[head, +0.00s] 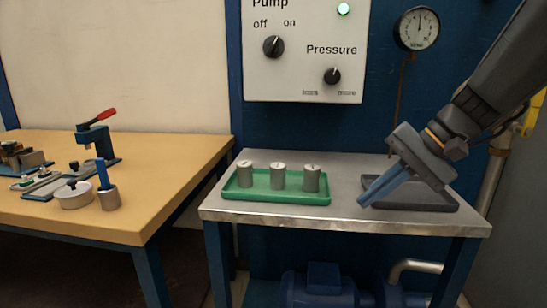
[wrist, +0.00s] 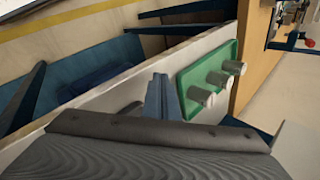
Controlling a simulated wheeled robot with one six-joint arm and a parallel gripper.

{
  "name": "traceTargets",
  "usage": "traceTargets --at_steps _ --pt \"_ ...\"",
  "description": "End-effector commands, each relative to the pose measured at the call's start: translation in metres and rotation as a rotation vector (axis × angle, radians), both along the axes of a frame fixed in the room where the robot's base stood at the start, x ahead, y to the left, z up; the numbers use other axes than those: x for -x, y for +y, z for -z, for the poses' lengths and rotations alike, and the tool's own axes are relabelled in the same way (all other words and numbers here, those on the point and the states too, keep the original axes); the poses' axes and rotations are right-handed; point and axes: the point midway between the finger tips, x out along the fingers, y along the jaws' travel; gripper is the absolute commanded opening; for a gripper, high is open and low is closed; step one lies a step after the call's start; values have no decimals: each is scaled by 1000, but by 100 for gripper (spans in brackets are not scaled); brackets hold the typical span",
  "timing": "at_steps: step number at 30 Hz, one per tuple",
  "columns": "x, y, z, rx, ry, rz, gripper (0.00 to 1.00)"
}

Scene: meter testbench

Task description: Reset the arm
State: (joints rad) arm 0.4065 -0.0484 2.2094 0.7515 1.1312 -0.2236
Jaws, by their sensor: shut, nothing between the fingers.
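My gripper (head: 374,197) is at the right end of the grey metal table (head: 345,224) in the head view. Its blue fingers are together with nothing between them and point down and left. In the wrist view my gripper (wrist: 163,97) shows with its fingers side by side, left of the green tray. My arm reaches in from the upper right and is bent at the wrist.
A green tray (head: 322,200) holds three metal cylinders. A dark grey tray (head: 450,203) lies behind and below my gripper. The pump panel (head: 303,75) has a lit green lamp; a gauge (head: 417,28) hangs beside it. A wooden table (head: 130,220) with tools stands left.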

Motion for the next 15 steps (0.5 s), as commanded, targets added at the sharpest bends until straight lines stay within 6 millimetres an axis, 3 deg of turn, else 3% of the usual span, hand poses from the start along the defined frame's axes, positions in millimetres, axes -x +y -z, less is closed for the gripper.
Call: traceTargets --at_steps 1,6,10,15 --pt "14 21 9 42 19 -66 0" --pt "59 65 37 192 56 -259 0" --pt "96 88 57 316 58 -418 0" --pt "127 102 73 438 37 -571 0"
